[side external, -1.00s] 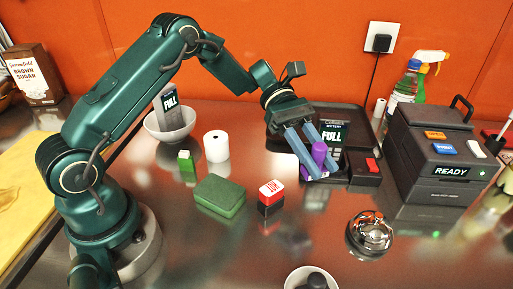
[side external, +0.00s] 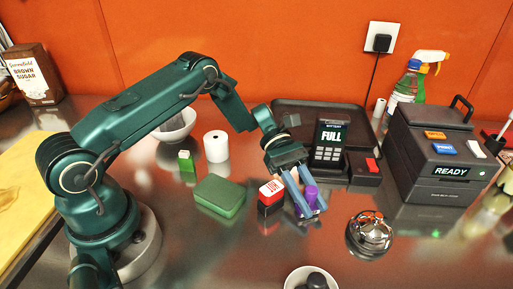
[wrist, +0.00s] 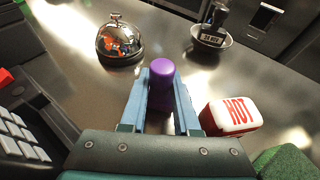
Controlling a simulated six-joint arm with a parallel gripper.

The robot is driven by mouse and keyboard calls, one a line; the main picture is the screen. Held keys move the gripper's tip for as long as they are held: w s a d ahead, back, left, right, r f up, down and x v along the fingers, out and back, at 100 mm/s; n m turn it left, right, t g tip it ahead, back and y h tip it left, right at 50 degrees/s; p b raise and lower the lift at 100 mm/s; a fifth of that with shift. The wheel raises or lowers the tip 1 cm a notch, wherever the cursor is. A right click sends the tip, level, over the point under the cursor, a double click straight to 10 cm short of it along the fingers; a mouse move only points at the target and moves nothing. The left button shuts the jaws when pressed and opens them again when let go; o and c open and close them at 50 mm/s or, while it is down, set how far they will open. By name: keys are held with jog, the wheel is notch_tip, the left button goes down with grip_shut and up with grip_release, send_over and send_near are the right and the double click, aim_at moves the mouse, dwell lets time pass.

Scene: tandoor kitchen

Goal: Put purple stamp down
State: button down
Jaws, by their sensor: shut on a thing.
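The purple stamp (side external: 310,194) is between the two blue fingers of my gripper (side external: 303,203), which is shut on it. In the wrist view the stamp's rounded purple top (wrist: 162,72) shows between the fingers. In the side view the stamp is low over the metal counter, just right of the red and white HOT stamp (side external: 271,192). Its underside is hidden, so I cannot tell whether it touches the counter. The HOT stamp also shows in the wrist view (wrist: 232,115), right of my fingers.
A green pad (side external: 219,195) lies left of the HOT stamp. A silver bell (side external: 369,235) stands to the right, and a small bowl (side external: 311,278) is in front. A card terminal with FULL on its screen (side external: 329,140) stands at a black tray (side external: 290,108). A READY printer (side external: 440,150) is at right.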

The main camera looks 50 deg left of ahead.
jog(key=c, duration=0.9)
grip_release()
jog(key=shift+f, duration=0.1)
